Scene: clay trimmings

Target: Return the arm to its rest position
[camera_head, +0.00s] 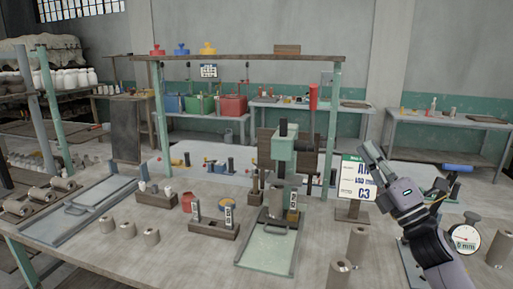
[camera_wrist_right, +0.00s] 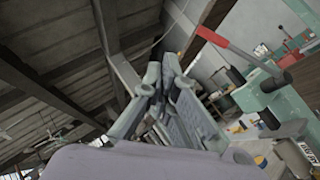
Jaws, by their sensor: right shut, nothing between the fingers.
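My right arm comes in from the lower right in the head view. Its gripper (camera_head: 370,156) is raised above the bench, pointing up and to the left, in front of the wall. In the right wrist view the fingers of the gripper (camera_wrist_right: 160,78) are close together, with nothing seen between them. The sign card (camera_head: 358,180) on its stand is just left of and partly behind the gripper. My left gripper is not in view.
A green press (camera_head: 284,148) with a red handle (camera_head: 313,97) stands left of my right arm. A dial gauge (camera_head: 466,238) and several grey cylinders (camera_head: 356,246) stand near the arm. A metal tray (camera_head: 85,210) lies at left. The air above the front bench (camera_head: 190,265) is clear.

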